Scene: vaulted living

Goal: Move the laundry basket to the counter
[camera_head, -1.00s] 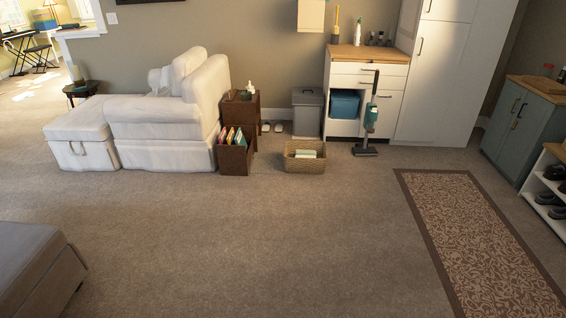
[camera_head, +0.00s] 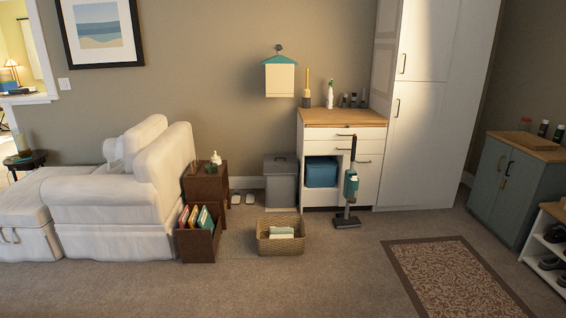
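A woven wicker laundry basket (camera_head: 281,245) stands on the carpet in the middle of the head view, with folded light cloth or paper in it. The counter (camera_head: 343,118) is a wooden top on a white cabinet behind the basket and to its right. Several bottles and a yellow-handled brush stand along its back edge; its front part is bare. Neither of my grippers is in the view.
A stick vacuum (camera_head: 349,190) stands before the cabinet. A grey bin (camera_head: 281,183) stands behind the basket. A brown side table with a book holder (camera_head: 197,244) and a white sofa (camera_head: 115,205) are left. A patterned rug (camera_head: 455,278) lies right. Carpet before the basket is clear.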

